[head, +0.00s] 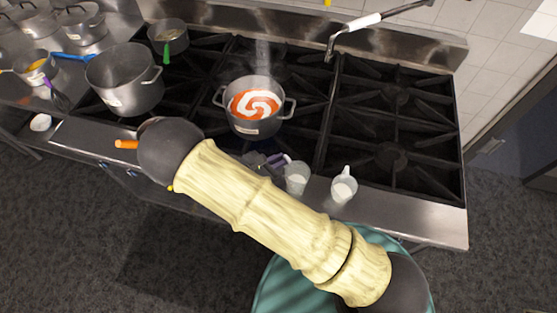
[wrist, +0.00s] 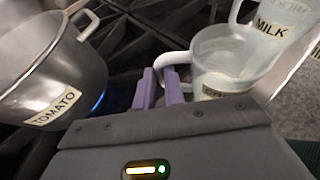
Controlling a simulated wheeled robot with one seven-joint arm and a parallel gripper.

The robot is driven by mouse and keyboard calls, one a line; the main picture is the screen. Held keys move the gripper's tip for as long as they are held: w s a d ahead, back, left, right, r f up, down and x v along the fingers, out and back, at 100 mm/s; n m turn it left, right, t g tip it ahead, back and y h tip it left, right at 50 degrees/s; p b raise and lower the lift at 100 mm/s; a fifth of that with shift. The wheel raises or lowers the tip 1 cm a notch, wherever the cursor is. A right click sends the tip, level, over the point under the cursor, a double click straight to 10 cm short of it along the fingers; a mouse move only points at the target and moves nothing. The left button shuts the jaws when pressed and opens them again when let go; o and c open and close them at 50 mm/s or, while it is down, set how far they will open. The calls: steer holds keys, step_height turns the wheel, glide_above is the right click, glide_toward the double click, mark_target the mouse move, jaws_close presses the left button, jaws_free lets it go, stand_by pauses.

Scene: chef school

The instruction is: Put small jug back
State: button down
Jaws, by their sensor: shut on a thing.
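A small clear jug (head: 297,178) with a white handle is at the front of the stove, beside the orange-and-white pot. In the wrist view, this jug (wrist: 222,68) bears a label starting with C, partly hidden. My gripper (wrist: 162,82) has purple fingers shut on its white handle. In the head view, my gripper (head: 268,162) is partly hidden behind my arm, just left of the jug. The jug looks upright; I cannot tell whether its base touches the stove front. A second jug (head: 343,188), labelled MILK in the wrist view (wrist: 275,30), stands close to its right.
The pot (head: 250,127) with orange-and-white swirled contents sits on a burner; its label reads TOMATO in the wrist view (wrist: 40,85). A large pot (head: 125,85) stands to the left. The right burners (head: 395,110) are clear. A faucet (head: 365,20) hangs over the back.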

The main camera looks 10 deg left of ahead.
steer(key=shift+f, duration=0.45)
steer(key=shift+f, duration=0.1)
steer(key=shift+f, duration=0.1)
steer(key=c, duration=1.5)
jaws_free()
steer(key=shift+r, duration=0.2)
steer(key=b+v, duration=0.3)
steer(key=v, duration=0.9)
steer(key=shift+b, duration=0.4)
